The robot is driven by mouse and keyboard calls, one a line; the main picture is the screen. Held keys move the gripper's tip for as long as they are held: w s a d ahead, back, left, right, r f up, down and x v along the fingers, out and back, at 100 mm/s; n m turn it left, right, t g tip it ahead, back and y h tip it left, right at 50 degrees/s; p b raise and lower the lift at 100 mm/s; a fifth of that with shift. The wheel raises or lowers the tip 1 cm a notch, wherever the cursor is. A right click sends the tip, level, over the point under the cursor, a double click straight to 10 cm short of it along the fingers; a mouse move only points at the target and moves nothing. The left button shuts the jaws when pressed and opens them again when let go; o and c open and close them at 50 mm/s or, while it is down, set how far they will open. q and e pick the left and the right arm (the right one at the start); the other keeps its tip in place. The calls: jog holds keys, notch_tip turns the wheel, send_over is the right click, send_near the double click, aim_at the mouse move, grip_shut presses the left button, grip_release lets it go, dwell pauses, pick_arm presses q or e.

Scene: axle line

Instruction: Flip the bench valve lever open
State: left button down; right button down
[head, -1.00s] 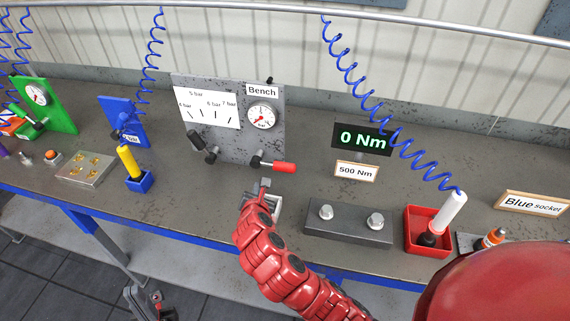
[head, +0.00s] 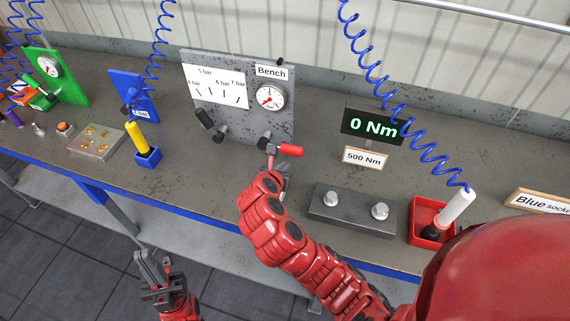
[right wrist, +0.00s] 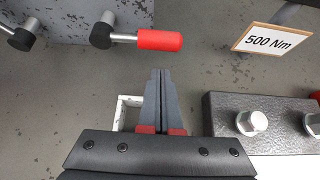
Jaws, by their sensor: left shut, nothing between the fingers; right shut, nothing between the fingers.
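The bench valve lever has a red handle (head: 290,150) on a dark pivot, low on the grey Bench panel (head: 282,105). It points to the right, about level; the red handle also shows in the right wrist view (right wrist: 160,41). My right gripper (head: 271,156) is just in front of and below the lever. In the right wrist view its fingers (right wrist: 160,73) are together and empty, pointing at the handle with a small gap visible. My left gripper (head: 150,258) is shut and empty, low in front of the bench.
A black-handled knob (head: 205,118) sits left of the lever on the panel. A grey block with two bolts (head: 350,212), a 500 Nm sign (head: 365,158) and a red bin (head: 418,232) lie to the right. Bench top between the panel and the yellow tool (head: 136,136) is clear.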

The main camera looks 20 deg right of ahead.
aim_at(280, 147)
jog(key=p+x, duration=0.2)
jog(key=x, duration=0.4)
jog(key=shift+w+d+f, duration=0.1)
jog(key=shift+w+d, duration=0.05)
jog(key=shift+d, duration=0.05)
jog(key=shift+p+x, duration=0.35)
jog(key=shift+x, duration=0.45)
jog(key=shift+a, duration=0.1)
jog(key=shift+w, duration=0.1)
